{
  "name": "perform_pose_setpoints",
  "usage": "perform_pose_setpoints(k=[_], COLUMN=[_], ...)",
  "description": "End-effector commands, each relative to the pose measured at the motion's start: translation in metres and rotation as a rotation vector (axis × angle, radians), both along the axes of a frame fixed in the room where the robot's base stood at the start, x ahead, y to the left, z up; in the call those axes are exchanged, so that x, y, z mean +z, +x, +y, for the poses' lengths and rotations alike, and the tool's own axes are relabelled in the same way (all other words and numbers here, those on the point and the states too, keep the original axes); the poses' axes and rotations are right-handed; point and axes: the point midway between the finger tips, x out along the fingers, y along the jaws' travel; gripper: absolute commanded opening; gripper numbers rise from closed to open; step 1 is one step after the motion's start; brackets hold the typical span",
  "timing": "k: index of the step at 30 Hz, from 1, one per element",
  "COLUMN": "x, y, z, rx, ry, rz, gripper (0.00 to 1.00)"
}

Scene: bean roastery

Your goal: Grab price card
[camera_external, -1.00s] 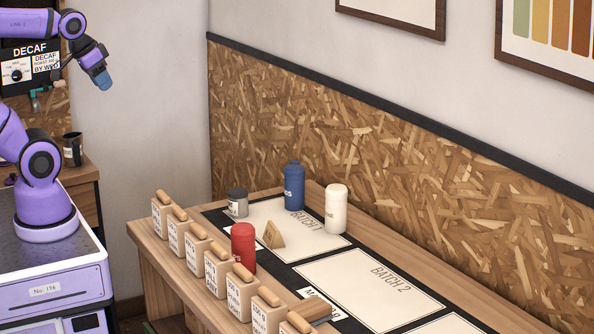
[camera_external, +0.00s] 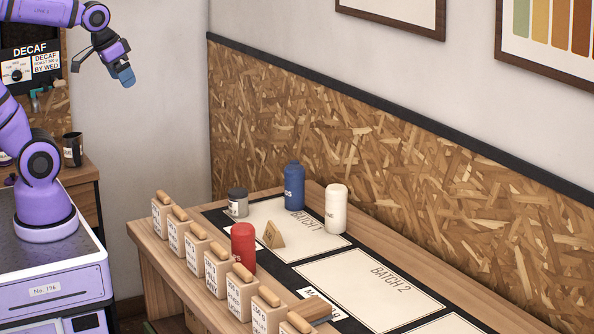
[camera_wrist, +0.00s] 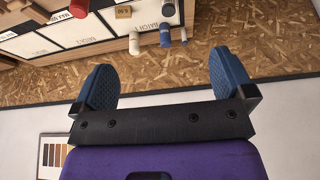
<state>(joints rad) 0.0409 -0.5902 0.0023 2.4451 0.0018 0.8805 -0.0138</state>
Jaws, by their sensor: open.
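The price card appears to be a small tan wedge (camera_external: 273,235) standing on the BATCH 1 sheet, between the red canister (camera_external: 243,247) and the blue bottle (camera_external: 294,187). In the wrist view the tan piece (camera_wrist: 123,12) sits near the top edge with small dark marks too small to read. My gripper (camera_external: 123,76) is up at the upper left, well above and left of the table, with its blue pads showing. In the wrist view my gripper (camera_wrist: 160,62) has its two pads wide apart with nothing between them.
A white bottle (camera_external: 336,209) and a grey tin (camera_external: 237,202) also stand near the wedge. Several labelled blocks with wooden tops (camera_external: 216,270) line the table's near edge. The BATCH 2 sheet (camera_external: 365,288) is bare. A chipboard wall (camera_external: 400,160) rises behind the table.

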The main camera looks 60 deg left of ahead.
Motion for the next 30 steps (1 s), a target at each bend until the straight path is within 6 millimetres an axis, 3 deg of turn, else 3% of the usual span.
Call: perform_pose_setpoints(k=[8,14,23,30], x=[-0.012,-0.034,-0.088,-0.15], y=[0.079,0.134,0.209,0.26], z=[-0.024,-0.045,-0.086,-0.124], rx=[-0.038,-0.063,-0.098,-0.126], ry=[-0.004,-0.002,0.005,0.016], rz=[0.081,0.134,0.214,0.278], gripper=[1.0,1.0,1.0,1.0])
